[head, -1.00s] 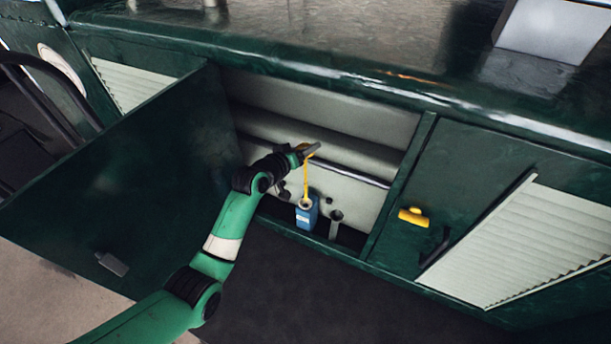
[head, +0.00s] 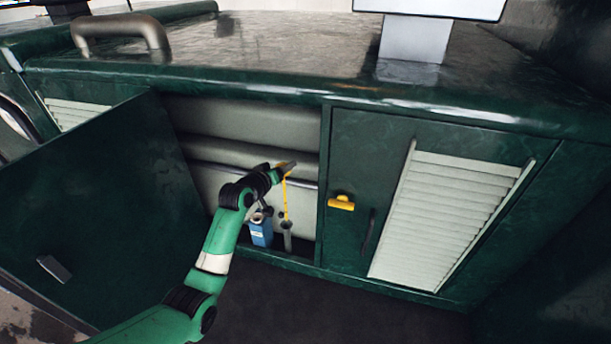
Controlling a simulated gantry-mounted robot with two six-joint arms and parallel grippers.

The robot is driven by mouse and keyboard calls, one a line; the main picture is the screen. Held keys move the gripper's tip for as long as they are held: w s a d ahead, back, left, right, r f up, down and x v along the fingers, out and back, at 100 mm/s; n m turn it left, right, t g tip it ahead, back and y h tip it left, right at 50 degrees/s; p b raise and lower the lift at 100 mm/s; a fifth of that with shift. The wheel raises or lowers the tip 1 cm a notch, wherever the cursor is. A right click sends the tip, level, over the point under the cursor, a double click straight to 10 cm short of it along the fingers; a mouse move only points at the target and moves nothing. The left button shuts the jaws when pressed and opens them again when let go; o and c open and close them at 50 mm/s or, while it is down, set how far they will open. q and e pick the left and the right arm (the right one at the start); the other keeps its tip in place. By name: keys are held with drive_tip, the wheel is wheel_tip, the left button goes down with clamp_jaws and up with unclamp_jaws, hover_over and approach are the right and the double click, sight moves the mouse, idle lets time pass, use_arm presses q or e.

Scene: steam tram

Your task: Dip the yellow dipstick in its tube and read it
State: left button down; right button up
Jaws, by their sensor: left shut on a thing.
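My left gripper (head: 288,169) is shut on the yellow dipstick and holds it inside the open compartment. The thin yellow dipstick (head: 286,200) hangs almost upright below the gripper. Its lower end meets the mouth of the narrow grey tube (head: 287,238) in this view. I cannot tell whether the tip is in the tube or just above it. A blue container (head: 261,232) with a pale label stands left of the tube, its top partly behind my arm. My right gripper is not in view.
The green door (head: 100,215) stands open at the left. The right panel (head: 350,150) has a yellow handle (head: 341,202), a dark grip (head: 369,232) and a pale louvre (head: 445,215). Pipes run across the compartment's back. Dark floor lies clear below.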

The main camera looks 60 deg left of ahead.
use_arm(q)
drive_tip(key=shift+s+a+f+b, duration=0.1)
drive_tip(key=shift+f+b, duration=0.75)
drive_tip(key=shift+f, duration=0.25)
idle(0.7)
drive_tip(key=shift+f, duration=0.2)
drive_tip(key=shift+f+b, duration=0.65)
drive_tip(key=shift+f, duration=0.2)
drive_tip(key=shift+a+f, duration=0.1)
drive_tip(key=shift+f+b, duration=0.65)
drive_tip(key=shift+f, duration=0.1)
